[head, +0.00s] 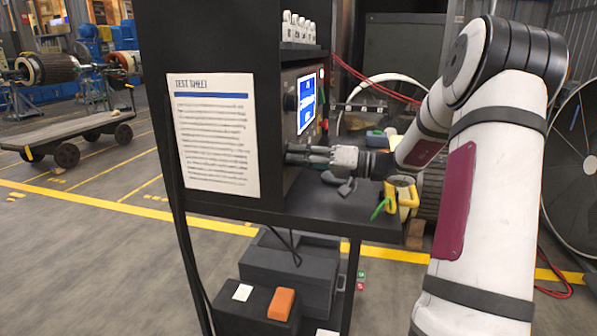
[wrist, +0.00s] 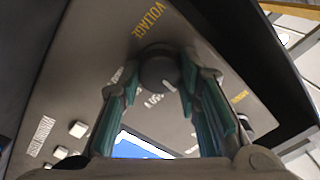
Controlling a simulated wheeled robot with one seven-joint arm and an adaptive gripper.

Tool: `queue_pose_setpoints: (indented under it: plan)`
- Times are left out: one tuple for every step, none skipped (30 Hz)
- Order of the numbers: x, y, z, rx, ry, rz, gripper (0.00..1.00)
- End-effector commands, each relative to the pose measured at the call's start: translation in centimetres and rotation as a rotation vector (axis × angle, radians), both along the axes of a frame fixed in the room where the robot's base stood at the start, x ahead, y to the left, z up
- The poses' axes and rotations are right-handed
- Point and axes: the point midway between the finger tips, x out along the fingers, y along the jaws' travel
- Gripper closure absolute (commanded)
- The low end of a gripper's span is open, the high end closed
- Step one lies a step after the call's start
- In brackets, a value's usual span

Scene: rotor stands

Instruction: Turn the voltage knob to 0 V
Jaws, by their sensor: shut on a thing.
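The dark round voltage knob (wrist: 158,70) sits on the grey panel (wrist: 215,70) under yellow VOLTAGE lettering in the wrist view. My gripper (wrist: 160,66) is shut on the knob, with one teal-padded finger on each side of it. White scale marks show around the knob, partly covered by the fingers. I cannot read which mark the knob points to. In the head view my gripper (head: 294,154) reaches left to the panel below the lit blue screen (head: 306,103). The knob is hidden there by the fingers and the cabinet edge.
The black cabinet (head: 230,40) bears a test sheet (head: 215,135). Its shelf (head: 345,211) lies under my gripper and holds a yellow tool (head: 408,193). White buttons (wrist: 78,129) and the screen (wrist: 138,147) are close to my fingers. Red cables (head: 375,82) hang behind.

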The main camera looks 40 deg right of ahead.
Motion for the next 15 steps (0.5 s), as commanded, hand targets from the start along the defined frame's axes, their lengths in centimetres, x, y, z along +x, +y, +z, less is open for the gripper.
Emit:
queue_pose_setpoints:
  plan:
    - [0.06,0.12,-0.34,-0.016,-0.010,0.002,0.97]
    - [0.05,0.13,-0.31,-0.024,-0.016,0.002,0.97]
    - [0.05,0.13,-0.28,-0.034,-0.024,0.002,0.97]
    - [0.04,0.13,-0.26,-0.039,-0.029,0.003,0.97]
    - [0.04,0.13,-0.24,-0.045,-0.033,0.003,0.97]
    - [0.03,0.14,-0.22,-0.051,-0.038,0.003,0.97]
    - [0.04,0.13,-0.19,-0.054,-0.041,0.003,0.97]
    - [0.04,0.13,-0.18,-0.058,-0.043,0.003,0.97]
    - [0.02,0.13,-0.16,-0.061,-0.046,0.003,0.97]
    - [0.02,0.14,-0.14,-0.063,-0.048,0.003,0.97]
    - [0.02,0.14,-0.12,-0.065,-0.049,0.003,0.97]
    - [0.02,0.14,-0.10,-0.066,-0.050,0.003,0.97]
    - [0.02,0.14,-0.09,-0.067,-0.051,0.003,0.97]
    - [0.02,0.13,-0.08,-0.067,-0.051,0.003,0.97]
    - [0.02,0.14,-0.07,-0.067,-0.051,0.003,0.97]
